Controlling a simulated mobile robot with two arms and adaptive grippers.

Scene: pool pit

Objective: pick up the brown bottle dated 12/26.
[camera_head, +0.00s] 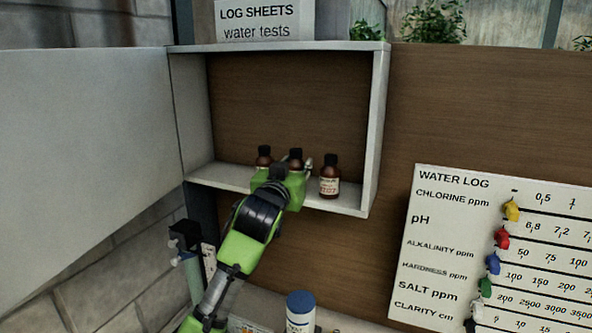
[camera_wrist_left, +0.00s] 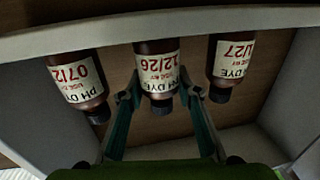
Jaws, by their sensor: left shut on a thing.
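The brown bottle dated 12/26 (camera_wrist_left: 158,75) is the middle one of three dark-capped brown bottles in the left wrist view, where the picture is upside down. In the head view its cap and neck (camera_head: 296,157) show above my left gripper (camera_head: 294,167), which hides its body. My left gripper (camera_wrist_left: 161,95) is shut on this bottle, one finger on each side. I cannot tell whether its base is clear of the shelf. A bottle marked 07/2… (camera_wrist_left: 78,80) and one ending in /27 (camera_wrist_left: 230,68) flank it closely. My right gripper is not in view.
The bottles are in an open white wall cabinet (camera_head: 377,130) with free room above them. Its door (camera_head: 85,150) stands open at the left. A white tub with a blue lid (camera_head: 300,312) is below. A water log board (camera_head: 455,255) is at the right.

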